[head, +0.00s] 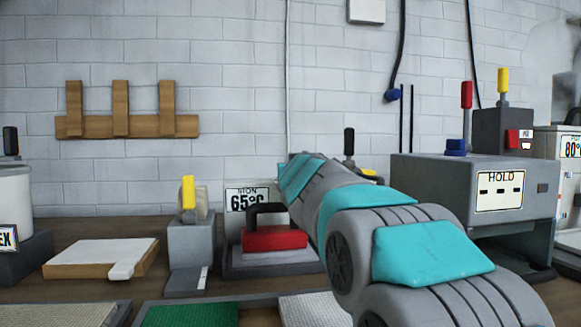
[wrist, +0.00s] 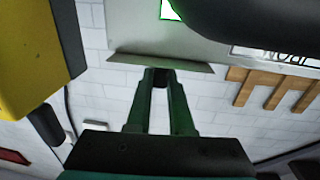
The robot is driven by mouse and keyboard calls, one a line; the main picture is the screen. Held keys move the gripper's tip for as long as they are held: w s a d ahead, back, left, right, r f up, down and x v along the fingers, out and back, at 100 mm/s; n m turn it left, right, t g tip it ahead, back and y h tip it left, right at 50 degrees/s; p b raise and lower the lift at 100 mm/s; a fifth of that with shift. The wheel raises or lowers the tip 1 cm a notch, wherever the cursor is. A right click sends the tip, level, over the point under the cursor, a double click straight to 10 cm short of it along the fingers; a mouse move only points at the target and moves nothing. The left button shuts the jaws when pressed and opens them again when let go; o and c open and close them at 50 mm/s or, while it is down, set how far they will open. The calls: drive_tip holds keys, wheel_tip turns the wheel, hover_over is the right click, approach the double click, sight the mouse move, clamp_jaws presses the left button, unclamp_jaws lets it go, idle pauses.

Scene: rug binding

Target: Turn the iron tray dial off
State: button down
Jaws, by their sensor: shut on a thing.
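The iron tray (head: 270,262) stands on the bench left of my arm in the head view, with a red iron (head: 274,238) that has a black handle on it. A sign reading 65°C (head: 247,199) is behind the iron. My gripper is hidden behind my arm in the head view. In the wrist view my gripper (wrist: 160,76) has its green fingers close together, shut on a small dark piece, seemingly the iron tray dial (wrist: 160,84), at the edge of a grey panel (wrist: 135,25). The fingers cover most of it, so its setting cannot be read.
A grey machine marked HOLD (head: 500,190) stands right of my arm. A stand with a yellow lever (head: 188,192) is left of the iron. A yellow block (wrist: 35,60) and a dark rounded part (wrist: 250,18) are close in the wrist view.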

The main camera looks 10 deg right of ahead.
drive_tip(key=shift+n+y+p, duration=0.5)
drive_tip(key=shift+n+y, duration=0.6)
drive_tip(key=shift+y, duration=0.8)
drive_tip(key=shift+d+r+n+y, duration=0.1)
drive_tip(key=shift+r+n+y, duration=0.05)
drive_tip(key=shift+n+y, duration=0.15)
drive_tip(key=shift+d+n+g+y, duration=0.25)
drive_tip(key=shift+n+y, duration=0.35)
drive_tip(key=shift+y, duration=0.3)
drive_tip(key=c, duration=0.8)
unclamp_jaws()
drive_tip(key=shift+a, duration=0.1)
drive_tip(key=b+v, duration=0.2)
drive_tip(key=v, duration=0.5)
drive_tip(key=shift+s, duration=0.3)
